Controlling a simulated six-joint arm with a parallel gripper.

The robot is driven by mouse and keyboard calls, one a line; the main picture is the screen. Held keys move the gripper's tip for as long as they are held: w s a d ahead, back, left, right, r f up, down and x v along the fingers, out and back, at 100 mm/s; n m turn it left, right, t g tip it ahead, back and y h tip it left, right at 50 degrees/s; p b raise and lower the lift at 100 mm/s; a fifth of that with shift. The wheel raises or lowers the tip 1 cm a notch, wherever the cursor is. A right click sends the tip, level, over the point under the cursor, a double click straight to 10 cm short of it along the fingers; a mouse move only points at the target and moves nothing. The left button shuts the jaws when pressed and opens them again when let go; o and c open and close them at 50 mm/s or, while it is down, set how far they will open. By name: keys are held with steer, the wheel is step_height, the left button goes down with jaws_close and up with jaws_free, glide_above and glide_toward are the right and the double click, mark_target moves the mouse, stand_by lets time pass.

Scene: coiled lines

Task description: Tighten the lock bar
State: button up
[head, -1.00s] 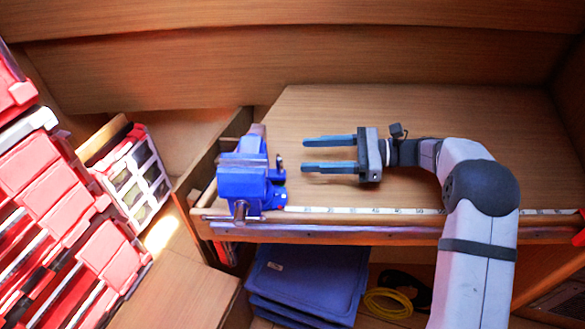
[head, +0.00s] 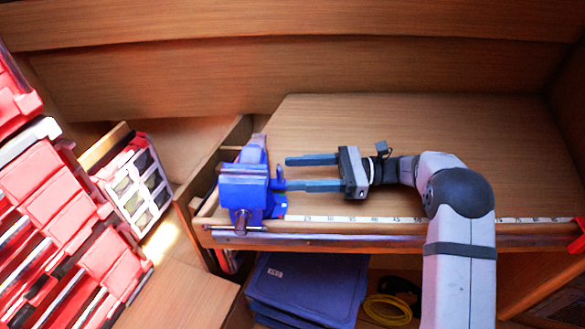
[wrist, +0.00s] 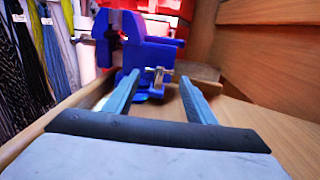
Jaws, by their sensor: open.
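A blue bench vise (head: 243,187) stands at the left front of the wooden bench top. It also shows in the wrist view (wrist: 150,52), beyond my fingers. A small metal bar (wrist: 158,77) on the vise's near side appears to be the lock bar; it lies between my fingertips in that picture. In the head view it is small and hard to make out by the fingertips. My gripper (head: 284,172) is open and level, pointing left at the vise. Its lower finger reaches almost to the vise; I cannot tell whether it touches. Nothing is held.
A measuring strip (head: 400,219) runs along the bench's front edge. Red tool cases (head: 50,190) stack at the left. Blue folded pads (head: 305,285) and a yellow coil (head: 388,310) lie below the bench. The bench top (head: 400,120) behind my gripper is clear.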

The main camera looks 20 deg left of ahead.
steer(key=shift+x, duration=0.85)
steer(key=c, duration=0.8)
